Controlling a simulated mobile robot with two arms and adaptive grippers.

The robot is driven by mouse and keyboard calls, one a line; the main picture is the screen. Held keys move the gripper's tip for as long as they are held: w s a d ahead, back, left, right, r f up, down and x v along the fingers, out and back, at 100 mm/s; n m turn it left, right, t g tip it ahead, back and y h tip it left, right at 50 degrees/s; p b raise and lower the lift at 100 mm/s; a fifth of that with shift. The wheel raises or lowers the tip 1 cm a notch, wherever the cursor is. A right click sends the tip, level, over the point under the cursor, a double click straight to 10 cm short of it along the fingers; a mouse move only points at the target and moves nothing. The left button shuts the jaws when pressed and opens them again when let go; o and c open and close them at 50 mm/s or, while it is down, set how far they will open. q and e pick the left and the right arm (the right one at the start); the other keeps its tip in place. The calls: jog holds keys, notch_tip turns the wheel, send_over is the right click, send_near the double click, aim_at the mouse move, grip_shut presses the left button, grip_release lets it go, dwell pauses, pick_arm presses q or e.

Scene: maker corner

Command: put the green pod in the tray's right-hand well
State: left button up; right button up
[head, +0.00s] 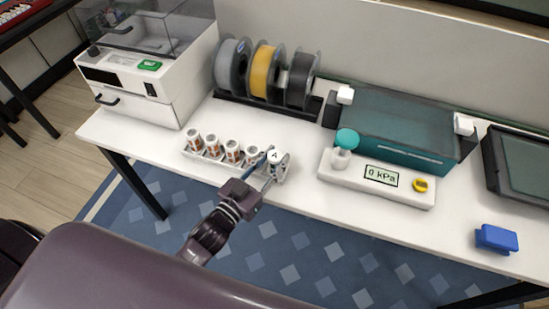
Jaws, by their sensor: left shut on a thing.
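A narrow white tray (203,156) lies near the front edge of the white bench, left of centre. A row of white pods with brown-red markings (212,146) stands upright in its wells. My left gripper (272,162) is at the tray's right-hand end, shut on a pale pod with a dark mark on its white top (275,156). The fingers hide part of this pod and the well area below it, so I cannot tell if it is seated or held just above. No green shows clearly on any pod. My right gripper is not in view.
A white machine (148,76) stands at the left. Filament spools (264,72) stand behind the tray. A panel reading 0 kPa (400,190) with a teal knob (347,139) is close on the right, before a teal box (400,122). A blue block (496,239) lies far right.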

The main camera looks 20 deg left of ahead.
pick_arm(q)
jog(key=shift+f, duration=0.2)
jog(key=o, duration=0.9)
jog(key=shift+r, duration=0.25)
jog(key=shift+s+a+f, duration=0.1)
jog(key=shift+s+f, duration=0.05)
jog(key=shift+s, duration=0.15)
jog(key=b+v, duration=0.1)
jog(key=v, duration=1)
jog(key=shift+s+a, duration=0.1)
jog(key=shift+s, duration=0.1)
